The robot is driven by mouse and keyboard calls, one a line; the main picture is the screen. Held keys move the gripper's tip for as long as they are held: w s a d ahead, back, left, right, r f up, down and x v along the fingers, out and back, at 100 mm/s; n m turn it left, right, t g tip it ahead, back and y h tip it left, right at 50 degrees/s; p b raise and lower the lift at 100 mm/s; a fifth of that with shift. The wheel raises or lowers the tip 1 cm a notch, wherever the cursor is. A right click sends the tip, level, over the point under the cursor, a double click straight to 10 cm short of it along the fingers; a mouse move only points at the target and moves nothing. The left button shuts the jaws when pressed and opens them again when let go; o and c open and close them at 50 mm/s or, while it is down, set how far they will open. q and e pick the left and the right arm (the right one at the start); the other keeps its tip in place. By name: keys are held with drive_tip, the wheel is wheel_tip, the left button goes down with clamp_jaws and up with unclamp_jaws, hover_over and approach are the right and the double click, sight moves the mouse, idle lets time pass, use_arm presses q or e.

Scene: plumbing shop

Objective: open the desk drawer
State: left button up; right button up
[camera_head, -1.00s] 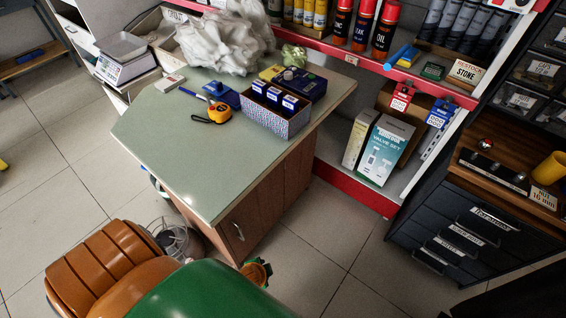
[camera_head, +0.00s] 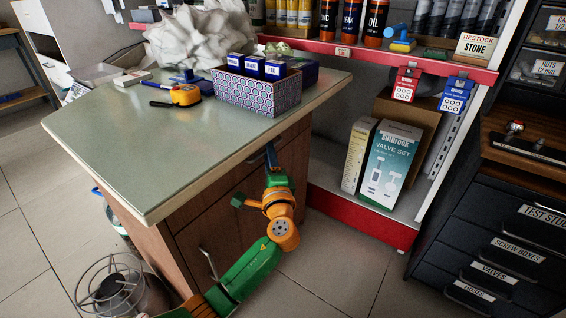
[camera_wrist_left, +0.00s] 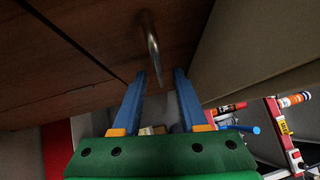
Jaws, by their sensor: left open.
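The desk (camera_head: 130,130) has a pale green top and a brown wooden front split into panels by seams. My left gripper (camera_head: 271,156) is up against this front, just under the tabletop edge, with its blue fingers partly hidden. In the left wrist view the open blue fingers (camera_wrist_left: 160,76) point at a curved metal handle (camera_wrist_left: 152,45) on a wooden panel. The handle lies just ahead of the gap between the fingertips, and nothing is gripped. The panel around it looks shut. Another metal handle (camera_head: 209,263) shows lower on the desk front. My right gripper is not in view.
On the desk stand a patterned box (camera_head: 258,92), a tape measure (camera_head: 185,95) and crumpled white material (camera_head: 200,38). A red-edged shelf (camera_head: 360,218) with valve set boxes (camera_head: 388,165) stands right of the gripper. A wire-guarded object (camera_head: 115,290) is on the floor at left.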

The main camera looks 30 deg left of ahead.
use_arm(q)
drive_tip(key=shift+w+a, duration=0.35)
drive_tip(key=shift+w, duration=0.05)
drive_tip(key=shift+c, duration=0.2)
clamp_jaws()
idle(1.0)
